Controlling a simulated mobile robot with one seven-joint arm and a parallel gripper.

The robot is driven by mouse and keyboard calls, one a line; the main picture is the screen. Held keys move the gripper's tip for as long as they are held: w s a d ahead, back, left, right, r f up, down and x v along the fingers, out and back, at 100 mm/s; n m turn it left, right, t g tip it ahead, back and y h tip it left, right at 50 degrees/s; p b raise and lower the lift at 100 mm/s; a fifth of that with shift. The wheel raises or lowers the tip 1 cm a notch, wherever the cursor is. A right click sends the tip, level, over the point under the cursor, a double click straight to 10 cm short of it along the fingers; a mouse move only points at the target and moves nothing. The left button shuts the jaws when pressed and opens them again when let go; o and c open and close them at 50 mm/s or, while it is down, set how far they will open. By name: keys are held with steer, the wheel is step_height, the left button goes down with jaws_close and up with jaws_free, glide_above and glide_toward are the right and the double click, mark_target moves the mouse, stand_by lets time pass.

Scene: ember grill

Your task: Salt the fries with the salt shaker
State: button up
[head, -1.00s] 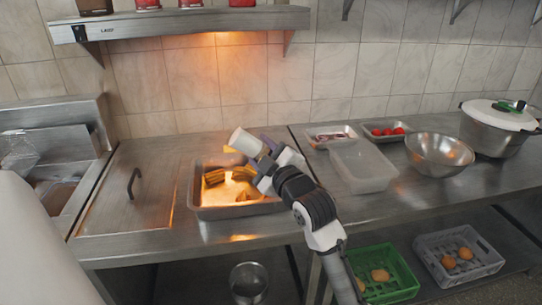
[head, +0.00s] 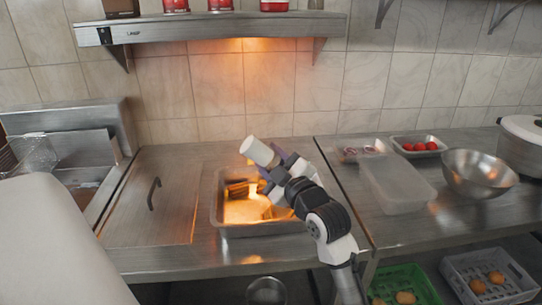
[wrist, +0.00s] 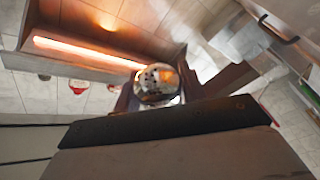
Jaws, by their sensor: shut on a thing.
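A white salt shaker (head: 259,151) is held tilted above the back of a steel tray (head: 238,231). My gripper (head: 279,168) is shut on the shaker, and my arm reaches in from the lower right. The golden fries (head: 238,191) lie in the tray under warm light, towards its left and back. My gripper and arm hide the tray's right part. In the wrist view, the shaker's round metal end with dark holes (wrist: 157,80) shows between the dark fingers. I cannot tell whether salt is falling.
A lit shelf (head: 210,33) with red cans hangs above. A lidded steel section with a handle (head: 153,193) lies left, then a fryer basket (head: 30,157). Right are a clear container (head: 398,185), a tray of tomatoes (head: 420,146), a steel bowl (head: 478,173) and a pot (head: 522,146).

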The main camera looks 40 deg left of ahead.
steer(key=shift+f, duration=0.5)
